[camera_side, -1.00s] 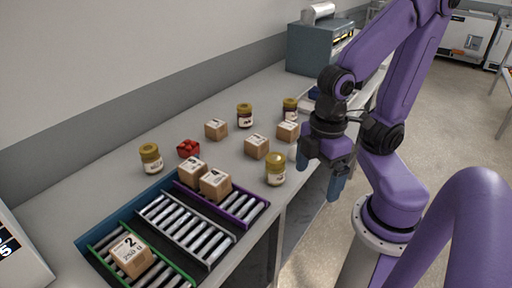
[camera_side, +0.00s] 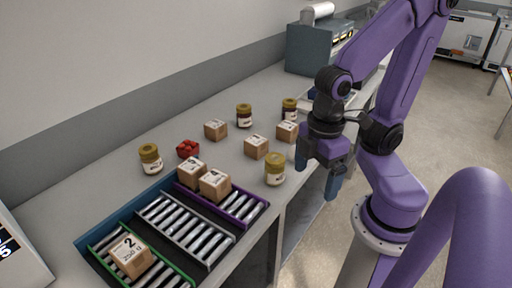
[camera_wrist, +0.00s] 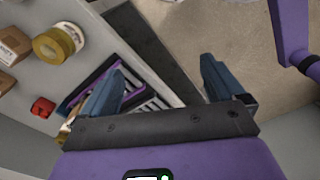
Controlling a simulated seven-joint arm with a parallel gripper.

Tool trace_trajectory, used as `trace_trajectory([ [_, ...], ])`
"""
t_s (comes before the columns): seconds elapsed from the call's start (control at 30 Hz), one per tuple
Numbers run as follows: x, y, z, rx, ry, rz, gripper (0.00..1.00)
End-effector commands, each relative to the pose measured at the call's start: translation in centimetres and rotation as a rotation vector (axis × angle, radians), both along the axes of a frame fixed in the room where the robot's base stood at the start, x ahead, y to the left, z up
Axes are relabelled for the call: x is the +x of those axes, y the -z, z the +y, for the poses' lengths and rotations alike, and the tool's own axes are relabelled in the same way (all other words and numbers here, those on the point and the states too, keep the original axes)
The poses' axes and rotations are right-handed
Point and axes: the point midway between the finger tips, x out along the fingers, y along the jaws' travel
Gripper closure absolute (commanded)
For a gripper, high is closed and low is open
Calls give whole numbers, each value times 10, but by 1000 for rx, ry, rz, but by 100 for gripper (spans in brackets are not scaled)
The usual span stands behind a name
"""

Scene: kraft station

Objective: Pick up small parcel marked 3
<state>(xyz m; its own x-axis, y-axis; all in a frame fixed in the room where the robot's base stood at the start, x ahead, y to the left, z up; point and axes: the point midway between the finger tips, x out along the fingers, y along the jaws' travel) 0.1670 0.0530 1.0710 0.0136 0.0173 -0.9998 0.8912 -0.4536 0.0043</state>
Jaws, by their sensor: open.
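Several small brown parcels are in the side view. Three stand on the bench: one at the back left (camera_side: 215,130), a middle one (camera_side: 256,147) and a right one (camera_side: 287,131). Two more, a left one (camera_side: 191,172) and a right one (camera_side: 214,185), sit at the purple-edged roller lane (camera_side: 247,215). Their numbers are too small to read, so I cannot tell which is 3. A parcel marked 2 (camera_side: 131,255) lies in the green-edged lane. My gripper (camera_side: 317,172) is open and empty, fingers down, right of the parcels by the bench's front edge.
A gold-lidded jar (camera_side: 275,170) stands between the parcels and my gripper. Other jars stand at the left (camera_side: 151,158) and back (camera_side: 244,116). A red item (camera_side: 188,148) lies on the bench. A grey machine (camera_side: 318,48) stands at the far end. The grey middle lane (camera_side: 186,230) is empty.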

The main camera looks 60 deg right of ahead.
Motion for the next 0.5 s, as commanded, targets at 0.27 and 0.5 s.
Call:
trace_trajectory([
  [0.27,62,7,6,-215,-56,-8,4],
  [0.5,136,17,5,-476,-127,23,4],
])
